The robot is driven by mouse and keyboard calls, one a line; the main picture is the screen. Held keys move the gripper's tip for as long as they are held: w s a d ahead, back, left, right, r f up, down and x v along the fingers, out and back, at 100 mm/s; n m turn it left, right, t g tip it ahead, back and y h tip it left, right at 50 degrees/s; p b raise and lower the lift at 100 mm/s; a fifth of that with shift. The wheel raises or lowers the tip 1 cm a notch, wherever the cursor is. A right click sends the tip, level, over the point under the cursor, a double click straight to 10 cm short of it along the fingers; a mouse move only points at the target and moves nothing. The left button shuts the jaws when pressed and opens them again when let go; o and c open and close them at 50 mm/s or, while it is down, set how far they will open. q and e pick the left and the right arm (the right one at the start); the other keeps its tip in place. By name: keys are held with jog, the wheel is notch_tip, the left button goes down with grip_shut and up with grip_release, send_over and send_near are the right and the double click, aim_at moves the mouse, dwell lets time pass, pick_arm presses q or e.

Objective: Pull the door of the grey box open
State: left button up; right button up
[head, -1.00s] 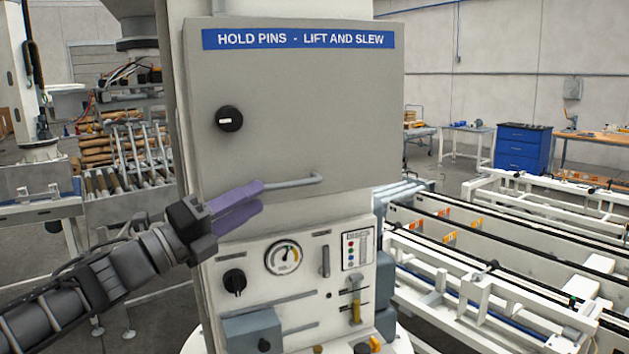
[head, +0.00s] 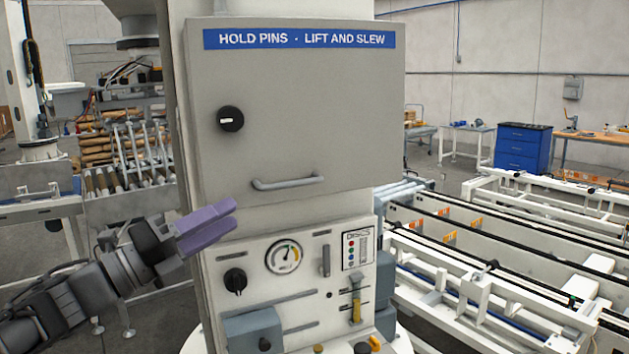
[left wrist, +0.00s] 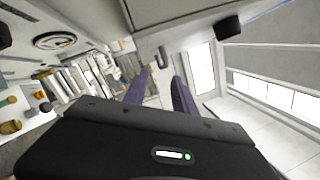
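The grey box (head: 330,110) fills the middle of the head view, with a blue "HOLD PINS - LIFT AND SLEW" label across its top. Its door looks shut, with no clear gap showing. A grey bar handle (head: 287,183) runs along the door's lower part. A black knob (head: 230,118) sits at the door's left. My left gripper (head: 234,213), with purple fingers, is open and empty, below and left of the handle and apart from it. My right gripper is not in view.
Below the box is a control panel with a gauge (head: 285,257), a black knob (head: 235,281) and a yellow-handled lever (head: 356,305). White conveyor frames (head: 480,300) stand at the right. A roller rack (head: 125,165) stands at the left. A blue cabinet (head: 522,148) is far back.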

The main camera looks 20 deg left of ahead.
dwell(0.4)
pick_arm(q)
jog(key=shift+b, duration=0.3)
jog(key=b+v, duration=0.2)
jog(key=v, duration=0.6)
jog(key=shift+s+d, duration=0.15)
jog(key=shift+d, duration=0.15)
